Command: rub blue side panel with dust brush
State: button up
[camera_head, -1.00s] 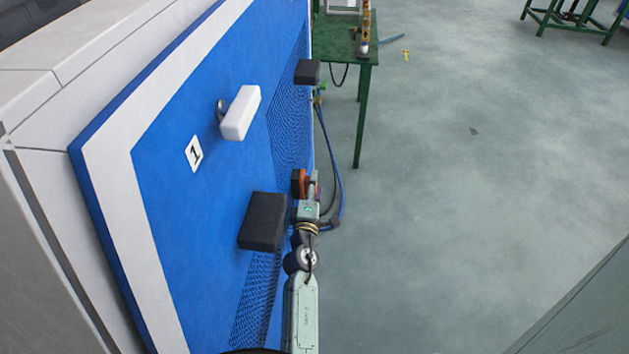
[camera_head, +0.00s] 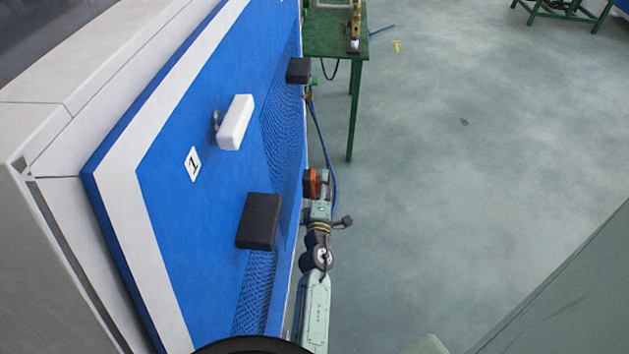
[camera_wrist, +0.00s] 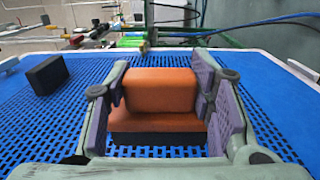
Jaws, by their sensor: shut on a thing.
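The blue side panel (camera_head: 185,225) fills the left of the head view, with a white border, mesh areas and a label "1". My gripper (camera_head: 318,187) is at the panel's right part, at the end of my arm. It is shut on the dust brush (camera_head: 311,183), which has an orange body and a dark underside. In the wrist view the brush (camera_wrist: 158,100) sits between the two purple-padded fingers (camera_wrist: 160,97), above the perforated part of the panel (camera_wrist: 262,95). I cannot tell whether the brush's dark side touches the panel.
A white handle (camera_head: 235,122) and black blocks (camera_head: 258,221) and (camera_head: 299,70) stick out from the panel. A green table (camera_head: 345,45) with tools stands behind it. A blue hose (camera_head: 322,135) hangs near my gripper. The floor to the right is largely clear.

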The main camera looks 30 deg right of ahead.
jog(key=shift+s+d, duration=0.25)
jog(key=shift+d, duration=0.2)
jog(key=shift+s+d+p, duration=0.95)
jog(key=shift+d+p, duration=0.15)
jog(key=shift+d, duration=0.1)
